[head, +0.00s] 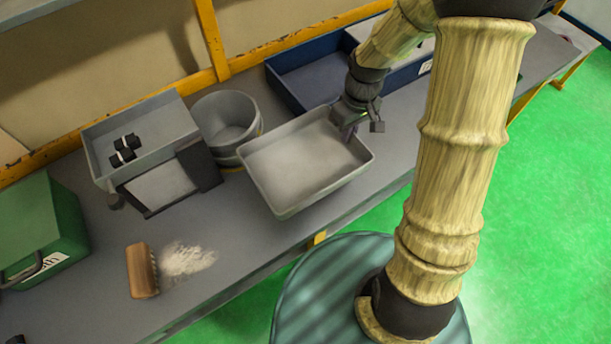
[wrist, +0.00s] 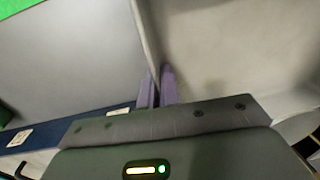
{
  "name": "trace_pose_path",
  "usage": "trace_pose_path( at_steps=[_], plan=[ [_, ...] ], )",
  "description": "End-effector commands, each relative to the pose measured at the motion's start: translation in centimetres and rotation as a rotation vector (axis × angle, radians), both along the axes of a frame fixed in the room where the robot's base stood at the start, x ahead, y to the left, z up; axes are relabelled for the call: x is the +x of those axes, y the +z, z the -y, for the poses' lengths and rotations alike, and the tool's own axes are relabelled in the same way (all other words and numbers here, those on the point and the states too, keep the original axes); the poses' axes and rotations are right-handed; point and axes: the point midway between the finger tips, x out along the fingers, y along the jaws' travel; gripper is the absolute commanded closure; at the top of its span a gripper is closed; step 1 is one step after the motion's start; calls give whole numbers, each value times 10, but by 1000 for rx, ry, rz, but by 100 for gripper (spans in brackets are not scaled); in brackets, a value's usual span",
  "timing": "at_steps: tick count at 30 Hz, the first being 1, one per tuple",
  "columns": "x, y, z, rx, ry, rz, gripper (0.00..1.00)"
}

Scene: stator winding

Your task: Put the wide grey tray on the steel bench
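The wide grey tray (head: 290,172) is a shallow, empty, rectangular tray near the middle of the steel bench (head: 245,232). It looks level, near the bench's front edge; I cannot tell whether its base touches the bench. My gripper (head: 348,133) is at the tray's right rim. In the wrist view, the purple fingers of my gripper (wrist: 157,88) are close together with the rim between them. The tray's inside (wrist: 225,45) is on the right there. The fingertips' contact with the wall is partly hidden.
Left of the tray are stacked round grey bowls (head: 226,122), a grey bin (head: 160,112) with black parts and a dark-framed piece (head: 208,165). A blue tray (head: 310,82) is behind. A green box (head: 45,225), brush (head: 142,271) and white powder (head: 188,258) occupy the left.

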Motion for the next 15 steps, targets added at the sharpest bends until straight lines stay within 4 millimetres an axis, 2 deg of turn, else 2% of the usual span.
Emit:
trace_pose_path(
  at_steps=[8,11,15],
  plan=[
    [-1,-3,-5,0,11,-1,100],
    [-1,-14,-4,0,10,-4,100],
    [-1,-39,-2,0,6,-5,100]
  ],
)
